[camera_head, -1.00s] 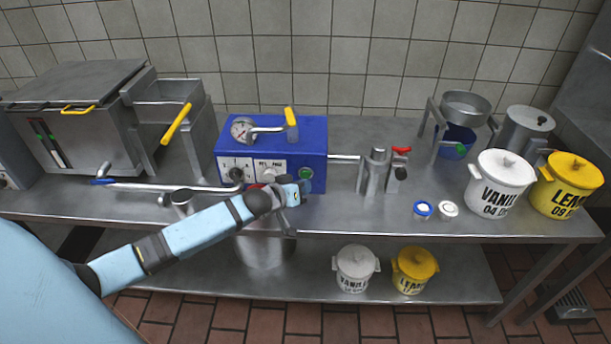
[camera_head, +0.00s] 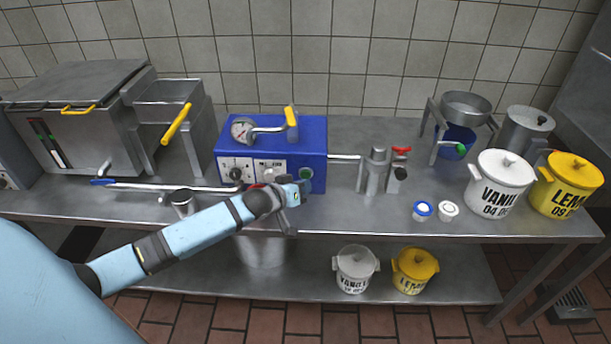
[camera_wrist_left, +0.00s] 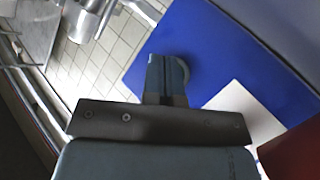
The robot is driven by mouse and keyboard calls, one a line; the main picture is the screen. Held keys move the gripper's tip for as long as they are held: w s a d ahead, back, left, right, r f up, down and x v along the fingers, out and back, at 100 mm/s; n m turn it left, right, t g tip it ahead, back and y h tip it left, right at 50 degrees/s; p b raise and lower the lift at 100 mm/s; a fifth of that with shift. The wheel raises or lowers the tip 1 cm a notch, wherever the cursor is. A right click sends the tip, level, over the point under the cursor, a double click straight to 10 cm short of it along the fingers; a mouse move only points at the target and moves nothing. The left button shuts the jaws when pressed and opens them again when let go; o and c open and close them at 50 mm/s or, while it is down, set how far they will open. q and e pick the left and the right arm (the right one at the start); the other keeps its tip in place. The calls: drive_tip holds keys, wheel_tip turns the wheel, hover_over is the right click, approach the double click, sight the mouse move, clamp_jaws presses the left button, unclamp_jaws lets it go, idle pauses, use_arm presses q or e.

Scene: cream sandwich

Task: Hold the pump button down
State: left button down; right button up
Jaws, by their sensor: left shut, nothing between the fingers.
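The blue pump box (camera_head: 262,134) stands on the steel counter, with white labelled panels and a green round button (camera_head: 306,173) at the right of its front. My left gripper (camera_head: 301,187) is shut and empty, in front of the box just below the visible part of the green button. In the left wrist view the shut fingers (camera_wrist_left: 167,74) point at the blue front (camera_wrist_left: 185,32), and partly cover a round grey rim (camera_wrist_left: 185,75). Whether the fingertips touch or press the button cannot be told. My right gripper is not in view.
A red part (camera_wrist_left: 295,152) is close beside the hand in the wrist view. A dial gauge and yellow-tipped lever (camera_head: 291,116) top the box. A valve with a red handle (camera_head: 401,150) stands to its right. White and yellow pots (camera_head: 500,183) (camera_head: 567,185) stand at far right.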

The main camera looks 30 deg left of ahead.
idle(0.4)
use_arm(q)
drive_tip(key=shift+w+a+p, duration=0.2)
drive_tip(key=shift+w+p, duration=0.1)
drive_tip(key=shift+w, duration=0.1)
drive_tip(key=shift+w+a, duration=0.25)
drive_tip(key=shift+w, duration=0.15)
idle(1.6)
idle(3.8)
drive_tip(key=shift+s+d+r+p, duration=0.1)
drive_tip(key=shift+s+d+p, duration=0.1)
drive_tip(key=shift+s+p, duration=0.25)
drive_tip(key=shift+s+d+p, duration=0.25)
drive_tip(key=shift+s+p, duration=0.1)
